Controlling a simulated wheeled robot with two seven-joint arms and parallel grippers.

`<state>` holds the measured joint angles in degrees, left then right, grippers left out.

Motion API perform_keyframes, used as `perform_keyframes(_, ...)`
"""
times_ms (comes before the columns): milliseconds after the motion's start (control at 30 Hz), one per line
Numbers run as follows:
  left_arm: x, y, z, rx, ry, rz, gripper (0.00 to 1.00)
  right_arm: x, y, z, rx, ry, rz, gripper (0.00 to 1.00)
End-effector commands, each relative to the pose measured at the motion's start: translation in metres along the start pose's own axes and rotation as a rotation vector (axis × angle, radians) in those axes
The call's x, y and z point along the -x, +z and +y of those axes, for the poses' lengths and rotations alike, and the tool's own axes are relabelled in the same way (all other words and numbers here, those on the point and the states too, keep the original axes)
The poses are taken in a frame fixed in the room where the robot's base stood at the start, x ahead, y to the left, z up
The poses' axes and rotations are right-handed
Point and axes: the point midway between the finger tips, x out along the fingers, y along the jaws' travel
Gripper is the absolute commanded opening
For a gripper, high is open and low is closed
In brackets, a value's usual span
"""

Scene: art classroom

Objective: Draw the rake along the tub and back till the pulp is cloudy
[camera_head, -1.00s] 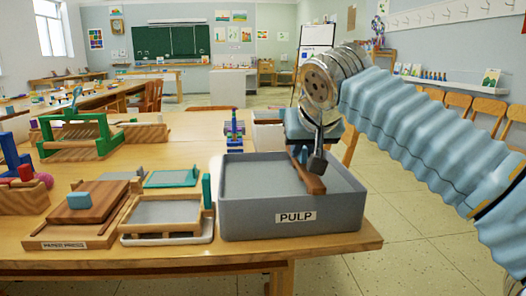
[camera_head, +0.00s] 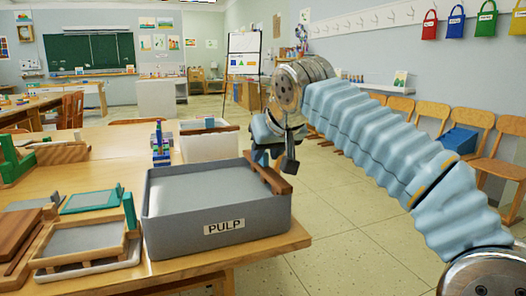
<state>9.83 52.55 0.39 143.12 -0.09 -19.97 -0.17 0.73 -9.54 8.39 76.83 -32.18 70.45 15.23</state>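The grey tub (camera_head: 265,216) labelled PULP stands at the right end of the wooden table. Its inside shows a flat, even grey surface (camera_head: 205,188). The rake (camera_head: 268,177), a brown wooden bar, lies tilted at the tub's far right, close to the right wall. My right gripper (camera_head: 276,158) reaches down over that corner, its dark fingers at the rake and apparently closed on it. The fingers partly hide the grip, and the rake's lower part is not clear. My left gripper is not in view.
A wooden frame with a grey screen (camera_head: 82,241) lies left of the tub, with a green-framed screen (camera_head: 92,200) behind it. A small stack of coloured pieces (camera_head: 160,146) stands behind the tub. Open floor lies to the right, with chairs (camera_head: 473,130) along the wall.

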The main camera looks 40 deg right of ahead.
Motion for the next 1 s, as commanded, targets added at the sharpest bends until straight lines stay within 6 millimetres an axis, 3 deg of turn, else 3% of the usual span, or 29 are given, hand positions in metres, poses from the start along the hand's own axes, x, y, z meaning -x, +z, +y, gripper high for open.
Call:
perform_keyframes(300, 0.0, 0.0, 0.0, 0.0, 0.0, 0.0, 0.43, -0.001, 0.001, -0.002, 0.002, -0.003, -0.003, 0.4)
perform_keyframes(433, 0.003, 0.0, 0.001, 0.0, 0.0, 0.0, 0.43, 0.008, -0.001, -0.002, 0.002, -0.005, -0.001, 0.4)
perform_keyframes(567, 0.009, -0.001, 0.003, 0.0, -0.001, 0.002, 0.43, 0.032, -0.002, -0.002, 0.001, -0.005, 0.002, 0.4)
perform_keyframes(800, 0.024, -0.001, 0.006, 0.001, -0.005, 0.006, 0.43, 0.093, -0.003, -0.001, 0.0, -0.004, 0.002, 0.4)
perform_keyframes(1000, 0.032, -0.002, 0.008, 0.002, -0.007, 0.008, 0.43, 0.128, -0.002, -0.001, 0.0, -0.004, 0.002, 0.4)
